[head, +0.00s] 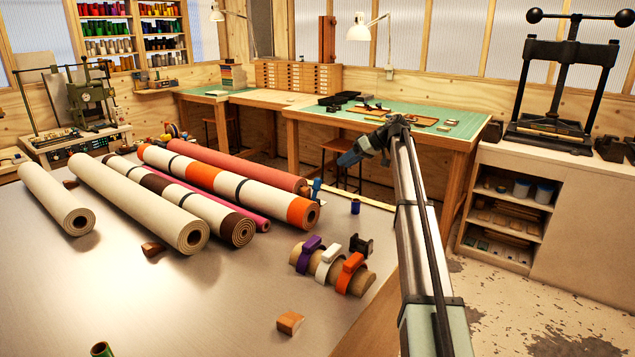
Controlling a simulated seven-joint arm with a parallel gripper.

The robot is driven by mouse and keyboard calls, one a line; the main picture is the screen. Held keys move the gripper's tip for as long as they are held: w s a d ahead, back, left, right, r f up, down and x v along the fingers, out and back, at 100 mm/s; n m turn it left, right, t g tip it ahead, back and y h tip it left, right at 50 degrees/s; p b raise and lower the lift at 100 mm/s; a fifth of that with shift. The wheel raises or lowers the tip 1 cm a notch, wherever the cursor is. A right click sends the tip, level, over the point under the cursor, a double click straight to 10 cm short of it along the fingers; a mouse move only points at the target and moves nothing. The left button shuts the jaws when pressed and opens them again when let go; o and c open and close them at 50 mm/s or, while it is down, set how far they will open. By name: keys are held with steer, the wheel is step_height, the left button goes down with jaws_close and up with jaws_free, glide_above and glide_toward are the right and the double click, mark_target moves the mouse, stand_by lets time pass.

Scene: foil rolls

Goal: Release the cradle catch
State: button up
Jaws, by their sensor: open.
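No part can be singled out with certainty as the cradle catch. A small blue upright piece (317,188) stands by the near end of the orange-and-white roll (245,189); its form is too small to read. A dark bracket-like piece (361,245) stands on the metal table behind a wooden bar bearing purple (310,245), white (328,264) and orange (351,272) clips. My gripper (340,163) is at the end of my raised arm, above the table's far right side, apart from the rolls and clips. It is open, though its fingers are hard to make out.
Several other rolls lie side by side on the metal table (200,310), including a cream one (135,203) and a red one (230,168). Wooden blocks (290,322) and a blue spool (355,206) stand loose. The table's front middle is mostly clear. A green-topped bench (455,142) stands behind.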

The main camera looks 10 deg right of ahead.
mark_target(317, 180)
steer(key=x, duration=1.4)
steer(key=shift+a+r, duration=0.1)
steer(key=shift+r, duration=0.05)
jaws_close()
